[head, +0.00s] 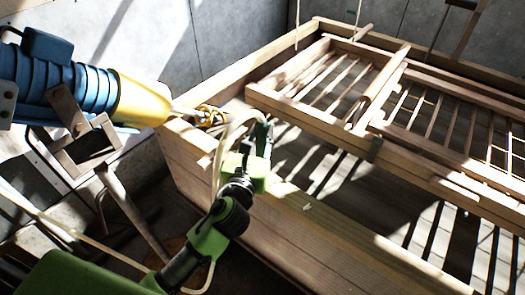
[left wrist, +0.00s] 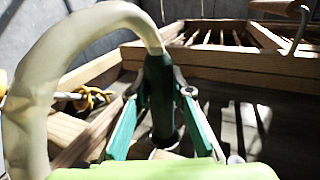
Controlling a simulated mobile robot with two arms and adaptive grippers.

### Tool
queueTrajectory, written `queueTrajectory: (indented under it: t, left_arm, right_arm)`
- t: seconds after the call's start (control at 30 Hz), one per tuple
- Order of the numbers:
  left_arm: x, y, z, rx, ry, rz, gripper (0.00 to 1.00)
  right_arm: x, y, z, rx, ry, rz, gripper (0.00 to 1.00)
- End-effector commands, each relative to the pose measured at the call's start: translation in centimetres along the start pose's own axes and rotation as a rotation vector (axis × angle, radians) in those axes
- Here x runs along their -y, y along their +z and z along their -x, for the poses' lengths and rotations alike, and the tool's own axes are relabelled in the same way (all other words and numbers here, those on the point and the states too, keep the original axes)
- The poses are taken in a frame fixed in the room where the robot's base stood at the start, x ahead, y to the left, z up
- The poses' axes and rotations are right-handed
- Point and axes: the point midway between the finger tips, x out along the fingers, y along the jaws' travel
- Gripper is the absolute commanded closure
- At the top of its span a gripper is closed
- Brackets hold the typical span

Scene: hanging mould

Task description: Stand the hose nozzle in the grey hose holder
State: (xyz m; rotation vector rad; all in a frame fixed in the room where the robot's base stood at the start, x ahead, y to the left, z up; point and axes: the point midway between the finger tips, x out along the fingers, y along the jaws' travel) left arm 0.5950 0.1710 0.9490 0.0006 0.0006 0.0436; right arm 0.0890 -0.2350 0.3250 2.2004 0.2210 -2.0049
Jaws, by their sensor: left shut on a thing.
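The hose nozzle (left wrist: 160,95) is a dark green tube, roughly upright between the fingers of my left gripper (left wrist: 160,125). A pale hose (left wrist: 60,60) bends over into its top. In the head view the left gripper (head: 260,158) is shut on the nozzle (head: 264,133), above or beside the near left part of the wooden frame; the exact gap cannot be told. The pale hose (head: 222,150) loops beside it. I cannot clearly make out the grey hose holder in either view. My right gripper is not in view.
A large wooden frame (head: 350,245) with slatted panels (head: 320,85) fills the right. A blue ribbed body with a yellow cone (head: 140,100) reaches in from the left, near a yellow coiled piece (head: 210,115) at the frame's corner. Grey walls stand behind.

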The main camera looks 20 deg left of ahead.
Motion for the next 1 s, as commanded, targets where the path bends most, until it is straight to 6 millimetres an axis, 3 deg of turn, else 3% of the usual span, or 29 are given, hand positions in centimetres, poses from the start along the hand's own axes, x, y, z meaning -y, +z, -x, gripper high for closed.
queueTrajectory:
  t: [0.4,0.9,0.93,1.0]
  left_arm:
    - [0.0,-4.9,0.0,0.0,0.002,0.002,1.0]
    - [0.0,-5.8,0.0,0.001,0.0,-0.001,1.0]
    - [0.0,-5.8,0.0,0.001,0.0,0.0,0.77]
    - [0.0,-5.7,0.0,0.001,0.0,0.0,0.63]
  right_arm:
    - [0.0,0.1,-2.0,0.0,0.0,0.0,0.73]
    - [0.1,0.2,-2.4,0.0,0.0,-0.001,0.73]
    - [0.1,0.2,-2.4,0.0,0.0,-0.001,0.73]
    - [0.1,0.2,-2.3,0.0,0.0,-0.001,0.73]
